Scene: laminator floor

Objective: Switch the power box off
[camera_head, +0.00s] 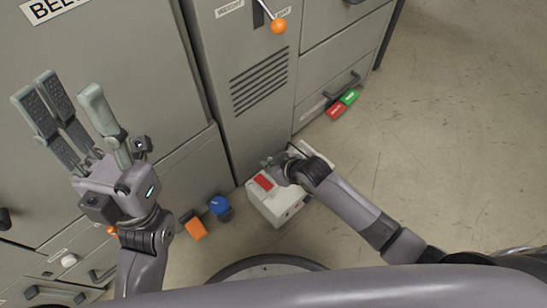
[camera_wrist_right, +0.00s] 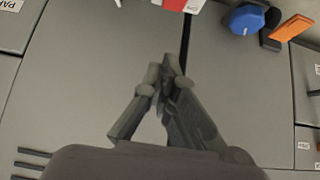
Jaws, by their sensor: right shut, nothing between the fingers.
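The power box is a white box (camera_head: 272,208) on the floor at the foot of the grey cabinet, with a red switch or button (camera_head: 263,183) on its top. Its edge also shows at the top of the right wrist view (camera_wrist_right: 197,5). My right gripper (camera_head: 272,163) is over the far part of the box and partly hides it. Its fingers are shut and empty in the right wrist view (camera_wrist_right: 163,75). Whether they touch the box cannot be told. My left gripper (camera_head: 68,92) is raised at the left, open and empty, before the cabinet. The switch position is unclear.
Grey cabinets (camera_head: 160,100) with handles stand behind. An orange-knobbed lever (camera_head: 279,26) is on the cabinet front. A blue object (camera_head: 220,206) and an orange object (camera_head: 194,225) lie left of the box. The right floor is clear.

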